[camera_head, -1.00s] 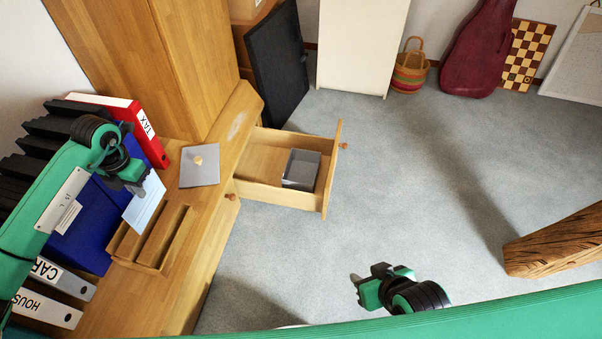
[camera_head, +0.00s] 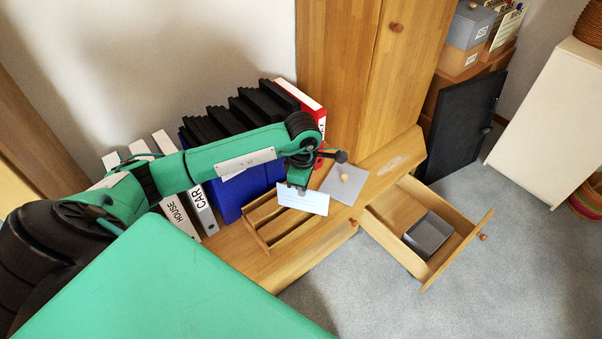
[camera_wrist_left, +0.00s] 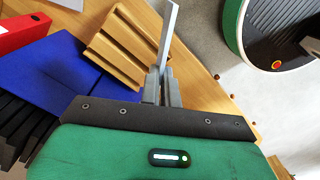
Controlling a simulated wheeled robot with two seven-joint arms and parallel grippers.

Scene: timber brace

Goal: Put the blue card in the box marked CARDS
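The pale blue card (camera_head: 302,198) is held in my left gripper (camera_head: 297,187), above the desktop beside the wooden slotted tray (camera_head: 252,217). In the left wrist view the card (camera_wrist_left: 168,35) shows nearly edge-on, pinched between the fingertips (camera_wrist_left: 162,85). A small open grey box (camera_head: 428,236) stands in the pulled-out drawer (camera_head: 399,207). I can read no marking on it. No label reading CARDS is legible. My right gripper is not in view.
Binders marked HOUSE (camera_head: 178,212) and CAR (camera_head: 203,208), a blue binder (camera_head: 240,190) and a red one (camera_head: 318,120) line the desk's back. Labelled boxes (camera_head: 467,28) stand at the upper right; their marks are unclear. A dark panel (camera_head: 465,122) leans behind the drawer.

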